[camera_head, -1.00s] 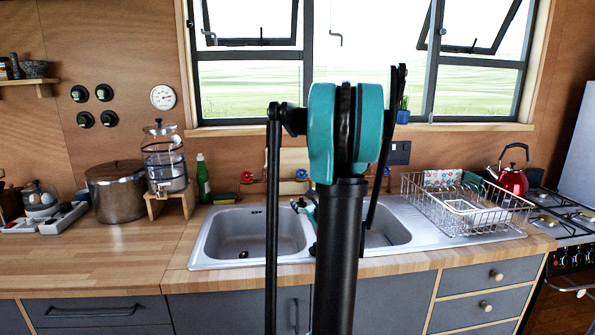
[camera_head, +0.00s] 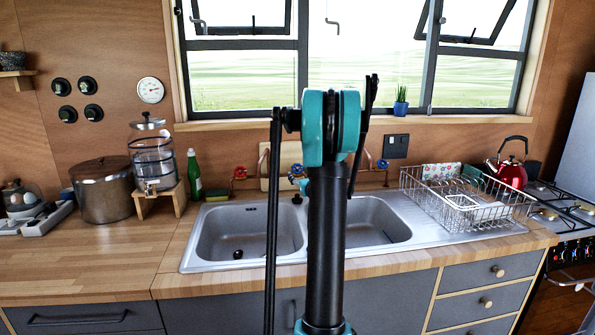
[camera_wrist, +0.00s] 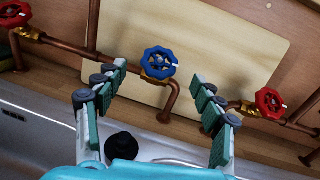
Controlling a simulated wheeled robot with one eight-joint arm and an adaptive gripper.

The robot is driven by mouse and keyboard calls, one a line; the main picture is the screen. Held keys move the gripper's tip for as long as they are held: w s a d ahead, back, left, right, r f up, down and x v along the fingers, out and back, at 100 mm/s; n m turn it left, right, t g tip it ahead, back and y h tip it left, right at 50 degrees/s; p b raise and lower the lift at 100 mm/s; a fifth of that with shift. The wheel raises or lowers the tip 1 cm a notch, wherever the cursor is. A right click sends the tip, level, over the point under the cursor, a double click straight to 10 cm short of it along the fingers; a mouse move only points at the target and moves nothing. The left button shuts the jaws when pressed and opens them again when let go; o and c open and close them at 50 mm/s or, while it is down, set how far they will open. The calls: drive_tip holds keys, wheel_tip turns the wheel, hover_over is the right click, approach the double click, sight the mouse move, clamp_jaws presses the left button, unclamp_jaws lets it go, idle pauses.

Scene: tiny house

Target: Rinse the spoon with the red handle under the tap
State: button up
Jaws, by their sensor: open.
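No spoon with a red handle can be made out in either view. My gripper (camera_wrist: 160,78) is open and empty in the wrist view, its two padded fingers apart. A blue valve wheel (camera_wrist: 160,62) on copper pipe shows between and beyond the fingertips. A red valve wheel (camera_wrist: 15,14) is at the upper left and another red one (camera_wrist: 269,103) is right of the right finger. No tap spout is clear. In the head view my arm covers the middle of the double sink (camera_head: 220,262) and mostly hides the gripper.
A wire dish rack (camera_head: 468,218) stands on the drainer at right, with a red kettle (camera_head: 511,175) beyond it. A green bottle (camera_head: 194,174), water dispenser (camera_head: 152,160) and large pot (camera_head: 103,195) stand left. The wooden counter (camera_head: 90,260) at front left is clear.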

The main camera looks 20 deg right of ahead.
sight(298, 169)
drive_tip(key=w, duration=0.6)
drive_tip(key=shift+d, duration=0.4)
drive_tip(key=c, duration=1.2)
